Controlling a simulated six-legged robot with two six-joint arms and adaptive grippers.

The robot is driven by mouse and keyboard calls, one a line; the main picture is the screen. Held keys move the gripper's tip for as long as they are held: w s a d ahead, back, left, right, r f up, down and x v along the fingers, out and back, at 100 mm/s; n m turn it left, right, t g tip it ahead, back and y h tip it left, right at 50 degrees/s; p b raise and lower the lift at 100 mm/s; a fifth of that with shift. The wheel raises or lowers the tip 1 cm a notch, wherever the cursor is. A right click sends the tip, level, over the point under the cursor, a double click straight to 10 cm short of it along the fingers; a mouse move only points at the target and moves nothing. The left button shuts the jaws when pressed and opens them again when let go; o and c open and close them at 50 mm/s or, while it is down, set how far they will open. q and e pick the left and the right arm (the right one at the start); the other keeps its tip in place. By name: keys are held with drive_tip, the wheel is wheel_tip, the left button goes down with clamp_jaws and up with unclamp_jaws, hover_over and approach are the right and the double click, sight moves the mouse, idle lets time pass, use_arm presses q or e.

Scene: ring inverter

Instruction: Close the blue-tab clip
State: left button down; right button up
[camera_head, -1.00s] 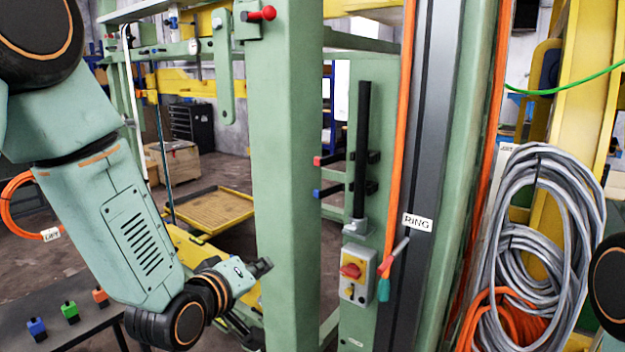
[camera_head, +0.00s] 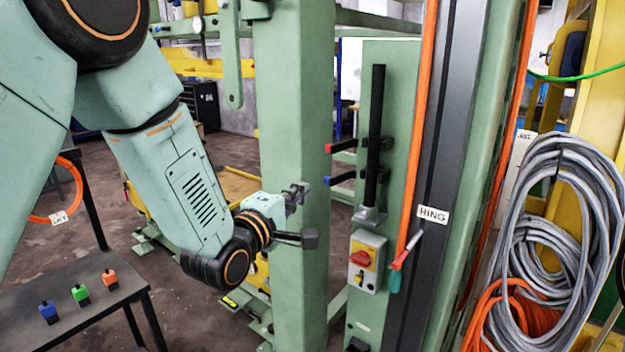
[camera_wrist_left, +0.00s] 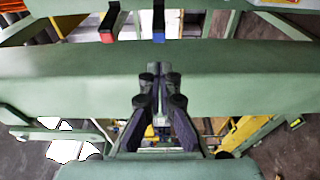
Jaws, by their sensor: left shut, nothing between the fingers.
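The blue-tab clip (camera_head: 342,180) is the lower of two dark clips beside the upright black tube (camera_head: 375,130) on the green panel. Its blue tab points left. In the left wrist view the blue tab (camera_wrist_left: 158,37) shows at the top, beyond the green post. My left gripper (camera_head: 298,192) is shut and empty, in front of the green post and left of the blue tab, apart from it. Its shut fingers (camera_wrist_left: 160,88) are seen against the post. My right gripper is not in view.
A red-tab clip (camera_head: 342,146) sits above the blue one. The green post (camera_head: 292,100) stands between my left arm and the panel. A dark table (camera_head: 60,335) with coloured blocks stands lower left. Grey cables (camera_head: 560,230) hang right.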

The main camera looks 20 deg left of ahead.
sight(340, 177)
use_arm(q)
drive_tip(key=w, duration=0.3)
drive_tip(key=w+d+p, duration=0.1)
drive_tip(key=w, duration=0.1)
drive_tip(key=shift+r, duration=0.2)
drive_tip(key=shift+w+d+f, duration=0.15)
drive_tip(key=shift+w+f, duration=0.1)
drive_tip(key=shift+w, duration=0.15)
drive_tip(key=shift+s+r, duration=0.15)
drive_tip(key=shift+s, duration=0.3)
